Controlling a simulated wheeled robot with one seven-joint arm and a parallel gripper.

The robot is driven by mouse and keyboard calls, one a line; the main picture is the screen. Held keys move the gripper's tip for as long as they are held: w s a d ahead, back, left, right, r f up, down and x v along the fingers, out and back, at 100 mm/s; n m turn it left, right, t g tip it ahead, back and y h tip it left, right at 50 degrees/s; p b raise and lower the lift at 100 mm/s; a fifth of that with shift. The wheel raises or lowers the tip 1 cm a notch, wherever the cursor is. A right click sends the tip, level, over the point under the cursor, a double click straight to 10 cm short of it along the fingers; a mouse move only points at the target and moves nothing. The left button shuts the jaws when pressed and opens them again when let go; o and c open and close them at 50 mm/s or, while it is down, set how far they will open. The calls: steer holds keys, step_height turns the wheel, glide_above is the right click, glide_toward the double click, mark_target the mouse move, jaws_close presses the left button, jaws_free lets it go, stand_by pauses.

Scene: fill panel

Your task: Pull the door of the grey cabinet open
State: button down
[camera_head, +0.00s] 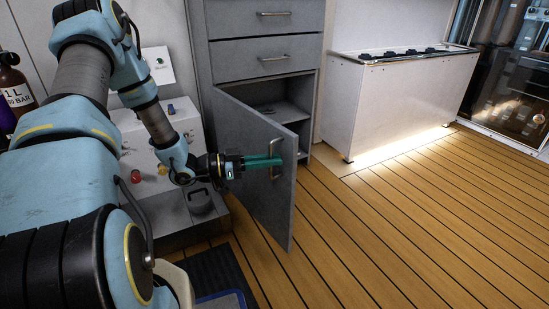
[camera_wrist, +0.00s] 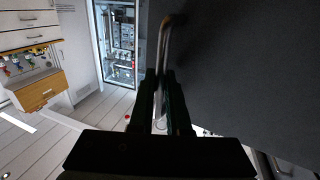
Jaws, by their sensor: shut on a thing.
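The grey cabinet (camera_head: 263,60) stands at the centre back of the head view, with two drawers above an open compartment. Its door (camera_head: 255,185) is swung outward at a wide angle. The inside with a shelf (camera_head: 285,112) shows behind the door. A metal bar handle (camera_head: 274,160) is on the door near its free edge. My gripper (camera_head: 272,161) is shut on this handle. In the wrist view the dark door (camera_wrist: 240,70) fills the right side, and the handle (camera_wrist: 164,50) runs down between my fingers (camera_wrist: 160,100).
A white panel with equipment (camera_head: 160,140) stands left of the door. A white unit with a dark top (camera_head: 395,100) stands at the right. A dark mat (camera_head: 218,275) lies on the floor below. The wooden floor (camera_head: 400,220) right of the door is clear.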

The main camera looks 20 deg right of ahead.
steer(key=c, duration=1.2)
jaws_free()
steer(key=shift+o, duration=0.2)
steer(key=w+a+p, duration=0.1)
steer(key=a+p, duration=0.1)
steer(key=a, duration=0.8)
steer(key=shift+w+a, duration=0.3)
steer(key=shift+w, duration=0.05)
